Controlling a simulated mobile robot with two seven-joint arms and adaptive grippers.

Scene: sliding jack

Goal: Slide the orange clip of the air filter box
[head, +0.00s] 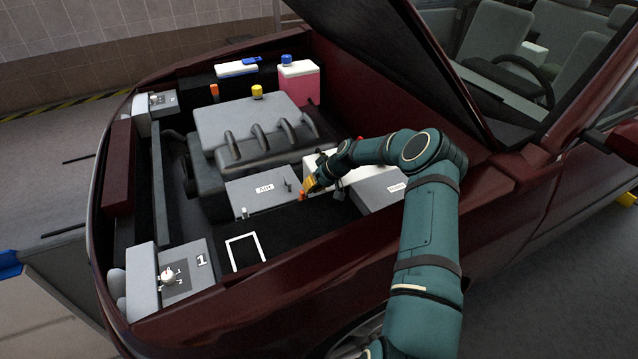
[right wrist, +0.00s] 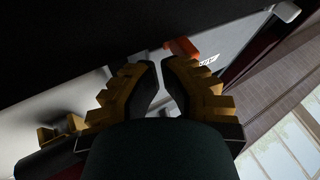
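The air filter box (head: 245,196) is a grey box with an AIR label in the middle of the engine bay. Its small orange clip (head: 302,195) is at the box's right edge, partly hidden by my gripper. In the right wrist view the orange clip (right wrist: 181,47) lies just beyond the fingertips, slightly right of the gap. My right gripper (head: 309,185) has yellow fingers and is right beside the clip. In the right wrist view, its fingers (right wrist: 160,66) are slightly apart with nothing between them; contact with the clip cannot be told. My left gripper is not in view.
A grey engine cover (head: 240,125) with several dark pipes stands behind the box. A white and grey battery box (head: 372,190) is to the right, near my forearm. The raised hood (head: 385,55) hangs over the right side. A white outlined square (head: 245,252) marks the dark surface in front.

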